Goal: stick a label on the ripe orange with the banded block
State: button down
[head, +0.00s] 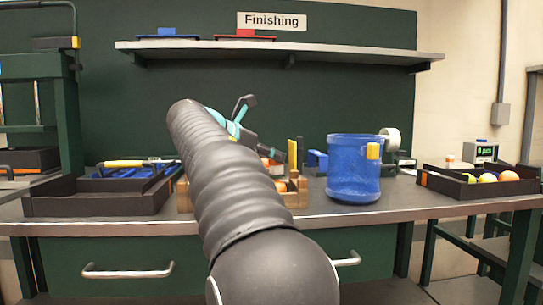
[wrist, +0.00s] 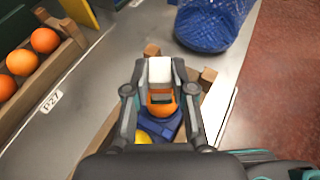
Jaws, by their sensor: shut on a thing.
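My gripper (wrist: 160,92) is shut on a block (wrist: 160,70) with a pale top and an orange band across its dark face, in the wrist view. An orange (wrist: 161,109) shows just below the block, over a blue holder (wrist: 166,127); whether block and fruit touch, I cannot tell. A yellow fruit (wrist: 142,138) is partly hidden by my gripper. No label can be made out on the orange.
Several oranges (wrist: 22,62) lie in a wooden rack at the left of the wrist view, beside a tag (wrist: 52,101) reading P27. A blue bin (head: 354,178) stands right of my arm. Dark trays stand at the left (head: 75,206) and right (head: 445,187), the right one holding fruit.

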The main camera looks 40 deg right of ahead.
jog(key=shift+f, duration=0.55)
dwell(0.7)
jog(key=shift+f, duration=0.2)
dwell(2.0)
notch_tip(320, 180, up, 3)
jog(key=p, duration=0.3)
jog(key=shift+p, duration=0.35)
jog(key=shift+r+p, duration=0.3)
jog(key=shift+r, duration=1.85)
